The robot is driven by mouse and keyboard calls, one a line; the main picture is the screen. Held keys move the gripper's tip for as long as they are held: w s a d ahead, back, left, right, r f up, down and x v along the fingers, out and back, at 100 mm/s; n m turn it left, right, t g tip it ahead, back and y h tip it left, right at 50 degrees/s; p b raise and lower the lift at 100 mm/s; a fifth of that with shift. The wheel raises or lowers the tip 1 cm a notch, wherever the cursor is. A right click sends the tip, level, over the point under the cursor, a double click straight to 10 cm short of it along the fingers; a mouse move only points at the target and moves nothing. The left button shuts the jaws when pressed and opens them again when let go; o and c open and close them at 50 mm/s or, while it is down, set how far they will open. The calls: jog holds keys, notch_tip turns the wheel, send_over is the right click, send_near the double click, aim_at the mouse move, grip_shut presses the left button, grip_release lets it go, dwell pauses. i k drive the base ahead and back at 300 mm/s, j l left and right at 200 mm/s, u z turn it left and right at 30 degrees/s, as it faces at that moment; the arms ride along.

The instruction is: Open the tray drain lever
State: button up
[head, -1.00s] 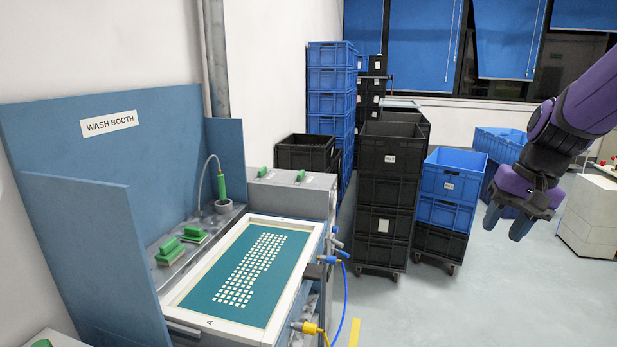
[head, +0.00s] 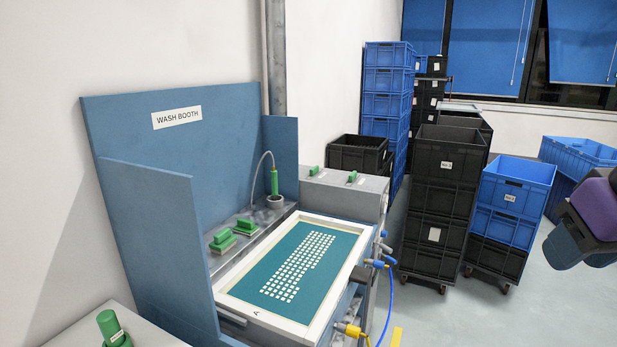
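The wash booth (head: 176,145) stands left of centre, with a white-framed teal screen (head: 262,262) lying in its tray. On the tray's right side are a blue-handled fitting (head: 376,264) with a blue hose and, lower, a yellow-handled fitting (head: 350,330) near the bottom edge. I cannot tell which of these, if either, is the drain lever, and no label on them is readable. My gripper (head: 583,255) is at the right edge, partly cut off, in the air and far from the booth. Its dark fingers look apart and hold nothing that I can see.
Black crates (head: 435,205) and blue crates (head: 512,198) are stacked on dollies right of the booth. A counter (head: 150,325) with a green-handled item (head: 112,330) is at the lower left.

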aim_at(384, 248)
jog(key=k+z, duration=0.35)
jog(key=i+l+u, duration=0.2)
jog(key=l, duration=0.35)
jog(key=l+u, duration=0.15)
jog(key=l, duration=0.35)
jog(key=i+l+u, duration=0.35)
jog(key=i+l, duration=0.2)
jog(key=i, duration=0.1)
